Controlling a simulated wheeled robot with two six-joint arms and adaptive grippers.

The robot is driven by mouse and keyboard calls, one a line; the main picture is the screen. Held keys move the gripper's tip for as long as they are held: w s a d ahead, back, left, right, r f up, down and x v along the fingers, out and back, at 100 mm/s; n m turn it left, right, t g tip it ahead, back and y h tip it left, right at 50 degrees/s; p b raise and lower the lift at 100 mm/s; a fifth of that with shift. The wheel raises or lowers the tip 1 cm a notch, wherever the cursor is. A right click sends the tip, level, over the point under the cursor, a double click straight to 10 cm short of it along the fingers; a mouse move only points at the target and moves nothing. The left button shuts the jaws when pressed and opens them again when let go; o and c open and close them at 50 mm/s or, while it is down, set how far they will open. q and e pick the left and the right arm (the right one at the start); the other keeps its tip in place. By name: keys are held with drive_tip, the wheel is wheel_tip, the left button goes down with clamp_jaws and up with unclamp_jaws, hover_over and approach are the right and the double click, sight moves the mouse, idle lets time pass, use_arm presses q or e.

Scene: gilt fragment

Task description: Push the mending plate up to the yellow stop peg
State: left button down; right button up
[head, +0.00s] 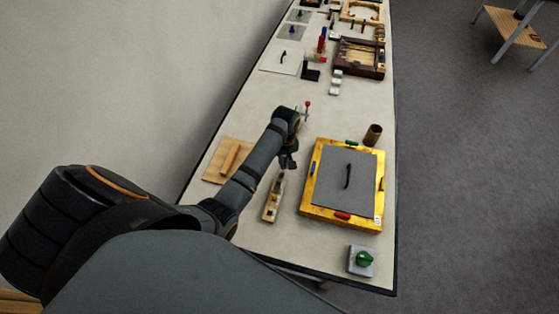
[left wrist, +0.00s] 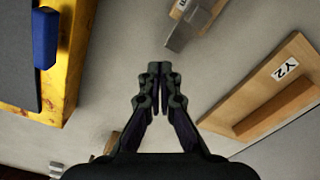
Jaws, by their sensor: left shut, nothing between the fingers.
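A narrow wooden fixture (head: 271,207) lies on the table left of the gold frame. A grey metal piece, which looks like the mending plate (left wrist: 180,38), sticks out from the fixture's near end in the left wrist view. The rest of it is cut off by the top edge there. I cannot clearly make out the yellow stop peg in either view. My left gripper (head: 290,163) is shut and empty, just beyond the fixture's far end in the head view. Its closed fingertips (left wrist: 160,69) show apart from the metal piece in the left wrist view. My right gripper is not in view.
A gold frame with a grey panel (head: 345,181) lies to the right. A wooden board with a raised bar (head: 229,160) lies to the left. A brown cup (head: 373,134) and a green-knobbed block (head: 361,261) stand nearby. The table beyond my gripper is partly clear.

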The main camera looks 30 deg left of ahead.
sight(282, 172)
use_arm(q)
drive_tip(key=shift+f+b, duration=0.4)
drive_tip(key=shift+f, duration=0.8)
drive_tip(key=shift+r+p, duration=0.15)
drive_tip(key=shift+p, duration=0.45)
idle(0.5)
drive_tip(key=shift+s+d+p, duration=0.1)
drive_tip(key=shift+s+p, duration=0.2)
drive_tip(key=shift+p, duration=0.15)
drive_tip(key=shift+s+d+p, duration=0.2)
drive_tip(key=shift+s+p, duration=0.65)
drive_tip(key=shift+s, duration=0.05)
drive_tip(key=shift+w, duration=0.25)
drive_tip(key=shift+w+a, duration=0.1)
drive_tip(key=shift+w, duration=0.05)
wheel_tip(282, 172, up, 3)
drive_tip(key=p, duration=0.4)
drive_tip(key=shift+r, duration=3)
